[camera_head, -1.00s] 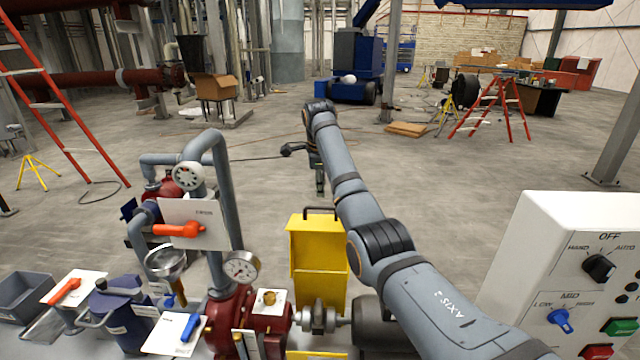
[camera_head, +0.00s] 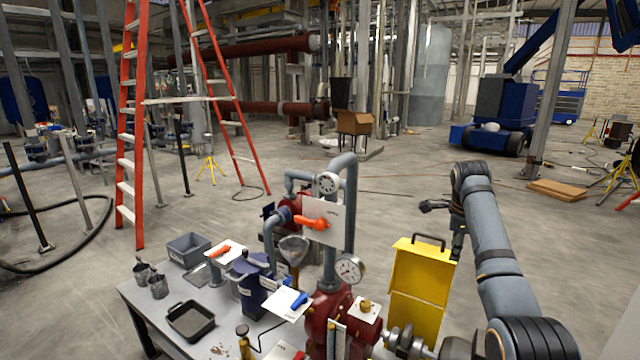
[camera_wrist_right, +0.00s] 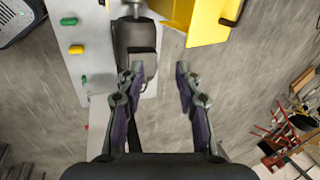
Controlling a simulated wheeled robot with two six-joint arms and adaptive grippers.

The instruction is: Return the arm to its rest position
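My right arm (camera_head: 497,240) reaches up from the lower right in the head view. Its gripper (camera_head: 457,247) hangs down at the arm's far end, right of the yellow box, and is partly hidden behind the arm. In the right wrist view the right gripper (camera_wrist_right: 158,85) has its two fingers spread apart with nothing between them. Beyond them are a grey motor-like cylinder (camera_wrist_right: 133,45) and the yellow box (camera_wrist_right: 207,20). My left arm and left gripper are out of view.
The press rig with red pump (camera_head: 327,312), pipes, gauge (camera_head: 350,269) and orange-handled valve (camera_head: 312,222) stands on a grey table (camera_head: 222,338). The yellow box (camera_head: 420,290) is beside it. Trays (camera_head: 190,320) lie at the left. Open floor lies behind; a red ladder (camera_head: 131,130) stands left.

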